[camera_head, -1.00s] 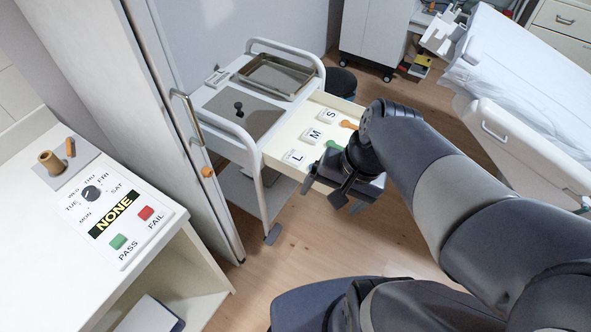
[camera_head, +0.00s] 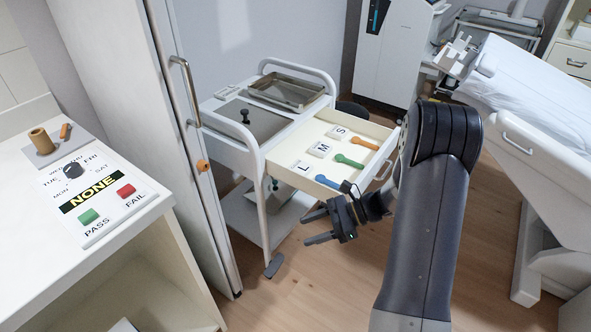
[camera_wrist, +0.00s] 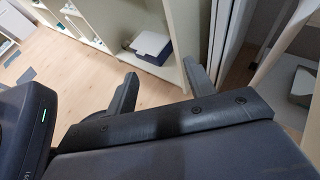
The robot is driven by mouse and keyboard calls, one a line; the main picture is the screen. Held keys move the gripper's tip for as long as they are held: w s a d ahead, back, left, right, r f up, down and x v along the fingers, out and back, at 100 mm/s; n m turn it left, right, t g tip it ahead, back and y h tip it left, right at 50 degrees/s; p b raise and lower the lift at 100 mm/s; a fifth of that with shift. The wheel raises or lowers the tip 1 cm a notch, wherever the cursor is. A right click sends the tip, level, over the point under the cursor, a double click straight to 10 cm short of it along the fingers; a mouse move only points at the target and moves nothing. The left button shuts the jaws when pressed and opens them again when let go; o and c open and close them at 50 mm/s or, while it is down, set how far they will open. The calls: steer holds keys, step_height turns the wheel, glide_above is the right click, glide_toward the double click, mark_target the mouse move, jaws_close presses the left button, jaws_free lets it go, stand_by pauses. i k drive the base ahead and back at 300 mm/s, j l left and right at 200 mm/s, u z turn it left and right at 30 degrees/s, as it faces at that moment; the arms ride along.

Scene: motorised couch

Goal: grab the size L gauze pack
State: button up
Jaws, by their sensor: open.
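The size L gauze pack (camera_head: 301,166), a small white block marked L, lies in the near left part of the open drawer (camera_head: 384,150). The M pack (camera_head: 320,149) and the S pack (camera_head: 338,132) lie in a row behind it. My gripper (camera_head: 314,227) is open and empty. It is outside the drawer, in front of and below its near edge, with its fingers pointing left in the head view. In the wrist view my gripper (camera_wrist: 160,82) faces a shelf and the floor; no gauze pack shows there.
Blue (camera_head: 327,182), green (camera_head: 349,161) and orange (camera_head: 364,143) spoon-like items lie beside the packs. The white trolley (camera_head: 262,150) has a raised side rail. A tall cabinet (camera_head: 120,90) stands left, a bed (camera_head: 550,100) right. Floor in front of the trolley is clear.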

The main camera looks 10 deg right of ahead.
mark_target(304, 168)
steer(key=i+l+u, duration=0.45)
steer(key=l, duration=0.25)
steer(key=i+l+u, duration=0.35)
steer(key=l+u, duration=0.15)
steer(key=l, duration=0.3)
steer(key=i+l+u, duration=0.2)
steer(key=l, duration=0.2)
steer(key=l+u, duration=0.25)
steer(key=l, duration=0.2)
steer(key=l+u, duration=0.25)
steer(key=l, duration=0.25)
